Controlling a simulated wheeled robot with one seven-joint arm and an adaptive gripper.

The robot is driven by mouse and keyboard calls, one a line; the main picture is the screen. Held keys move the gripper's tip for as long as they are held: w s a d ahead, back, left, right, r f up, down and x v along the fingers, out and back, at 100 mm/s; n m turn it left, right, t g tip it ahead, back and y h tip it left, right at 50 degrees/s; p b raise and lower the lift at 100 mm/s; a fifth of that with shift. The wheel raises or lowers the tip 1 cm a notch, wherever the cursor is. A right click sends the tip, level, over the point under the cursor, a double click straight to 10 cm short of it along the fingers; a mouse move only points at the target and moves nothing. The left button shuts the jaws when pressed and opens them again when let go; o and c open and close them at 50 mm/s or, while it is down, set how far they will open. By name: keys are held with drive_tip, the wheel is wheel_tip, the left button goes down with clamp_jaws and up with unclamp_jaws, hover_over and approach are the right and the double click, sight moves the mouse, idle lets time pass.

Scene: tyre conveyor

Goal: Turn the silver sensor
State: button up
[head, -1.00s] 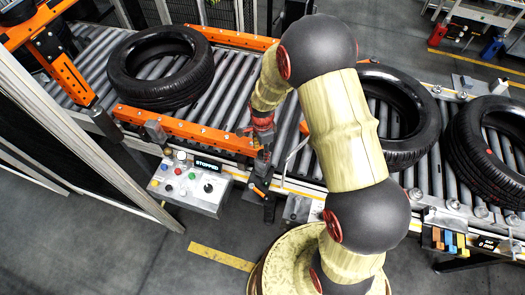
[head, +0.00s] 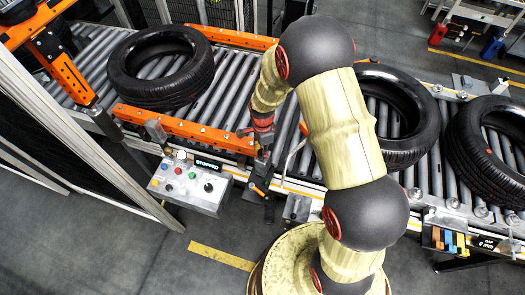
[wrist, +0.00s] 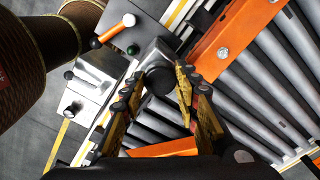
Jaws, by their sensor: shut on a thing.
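The silver sensor (wrist: 156,52) shows in the wrist view as a grey body with a dark round end, between my fingertips. My gripper (wrist: 162,76) is shut on it, with one yellow-and-black finger on each side. In the head view my gripper (head: 263,150) reaches down at the conveyor's near edge, by the end of the orange guide rail. The sensor cannot be made out there; my arm and gripper cover that spot.
A control box (head: 190,183) with buttons and a "STOPPED" display stands left of my gripper. An orange-handled lever (head: 258,190) is just below it. Tyres lie on the roller conveyor to the left (head: 162,85) and right (head: 405,150). A fence stands at the far left.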

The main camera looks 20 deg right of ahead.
drive_tip(key=shift+c, duration=1.1)
drive_tip(key=shift+n+b, duration=0.35)
drive_tip(key=shift+n, duration=0.35)
drive_tip(key=o, duration=1.2)
drive_tip(key=shift+r, duration=0.1)
wheel_tip(320, 180, up, 12)
drive_tip(key=shift+f, duration=0.1)
